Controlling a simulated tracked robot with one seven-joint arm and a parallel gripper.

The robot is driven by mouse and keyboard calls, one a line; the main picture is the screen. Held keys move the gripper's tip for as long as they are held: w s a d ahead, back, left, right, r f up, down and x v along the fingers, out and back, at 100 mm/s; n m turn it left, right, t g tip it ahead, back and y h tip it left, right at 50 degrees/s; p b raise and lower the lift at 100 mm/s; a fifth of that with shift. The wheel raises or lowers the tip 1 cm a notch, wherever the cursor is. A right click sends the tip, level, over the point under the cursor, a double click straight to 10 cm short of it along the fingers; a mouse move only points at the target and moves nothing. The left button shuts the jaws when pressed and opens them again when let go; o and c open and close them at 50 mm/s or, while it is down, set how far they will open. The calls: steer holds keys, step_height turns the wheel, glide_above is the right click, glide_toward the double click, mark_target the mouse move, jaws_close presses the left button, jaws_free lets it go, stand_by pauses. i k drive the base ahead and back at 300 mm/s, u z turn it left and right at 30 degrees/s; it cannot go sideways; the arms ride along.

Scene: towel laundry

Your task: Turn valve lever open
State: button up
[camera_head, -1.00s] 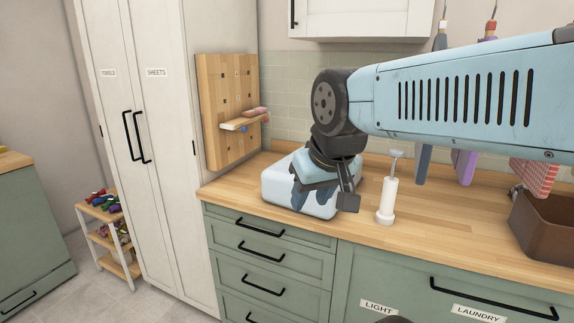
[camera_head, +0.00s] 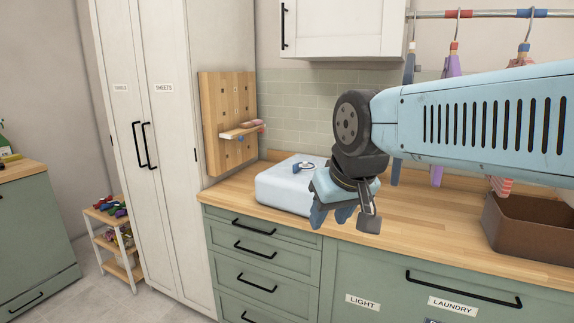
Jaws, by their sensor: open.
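A pale blue-white box (camera_head: 278,190) with rounded edges sits on the wooden counter. On its top is a small fitting (camera_head: 305,167) with a blue part and a pale ring, which looks like the valve and its lever. It is too small to tell how the lever is turned. My gripper (camera_head: 332,216) is open and empty, pointing down, in front and to the right of the box. It overlaps the box's right end in the picture and appears apart from the fitting.
A wooden pegboard with a small shelf (camera_head: 240,132) stands at the counter's left end beside a tall white cabinet (camera_head: 150,190). A brown bin (camera_head: 520,228) is at the right, below hanging clothes. Counter (camera_head: 430,222) between my gripper and the bin is clear.

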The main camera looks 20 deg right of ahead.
mark_target(295, 167)
steer(key=z, duration=0.05)
steer(key=i, duration=0.9)
steer(key=u, duration=0.05)
